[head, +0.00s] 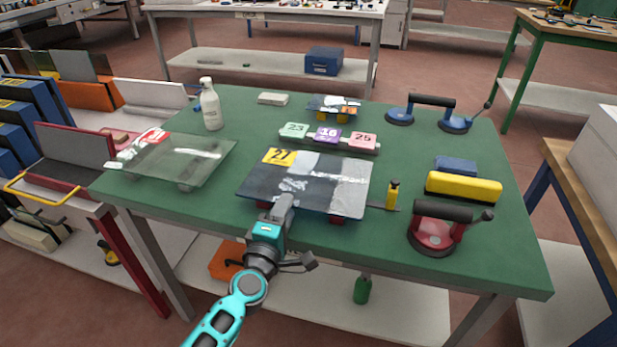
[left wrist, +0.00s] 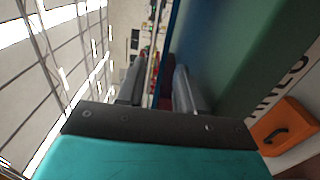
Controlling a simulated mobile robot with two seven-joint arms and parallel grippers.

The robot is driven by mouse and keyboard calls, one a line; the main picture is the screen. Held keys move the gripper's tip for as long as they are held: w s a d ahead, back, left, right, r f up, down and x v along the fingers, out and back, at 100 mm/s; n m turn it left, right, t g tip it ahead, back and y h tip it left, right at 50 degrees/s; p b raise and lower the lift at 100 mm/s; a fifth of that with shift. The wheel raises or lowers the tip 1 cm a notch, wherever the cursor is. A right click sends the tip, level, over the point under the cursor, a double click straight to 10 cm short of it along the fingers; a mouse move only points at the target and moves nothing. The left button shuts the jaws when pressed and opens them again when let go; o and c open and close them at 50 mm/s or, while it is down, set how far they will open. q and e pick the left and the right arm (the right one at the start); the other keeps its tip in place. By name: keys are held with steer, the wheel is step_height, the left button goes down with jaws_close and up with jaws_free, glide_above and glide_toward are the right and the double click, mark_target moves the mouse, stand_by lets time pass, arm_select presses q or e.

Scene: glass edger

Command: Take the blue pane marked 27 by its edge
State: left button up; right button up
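The blue pane (head: 325,183) lies flat and raised on red blocks (head: 337,217) at the table's near middle. It is dark blue with pale reflections on its right part and a yellow 27 label (head: 281,156). My left gripper (head: 286,203) is at its near edge, left of the middle, with the upper finger overlapping the edge. In the left wrist view the two fingers (left wrist: 157,82) stand apart with a clear gap. I cannot tell there how deep the pane sits between them. My right gripper is not in view.
A clear pane (head: 185,160) lies at left on the green table (head: 240,115), beside a white bottle (head: 210,108). Numbered tags (head: 327,135) stand behind the blue pane. A yellow-handled tool (head: 392,194), a yellow block (head: 463,187) and a red suction cup (head: 437,235) are to its right.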

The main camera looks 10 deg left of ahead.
arm_select(q)
steer(key=shift+w, duration=0.95)
jaws_close()
stand_by(0.6)
steer(key=shift+r, duration=0.15)
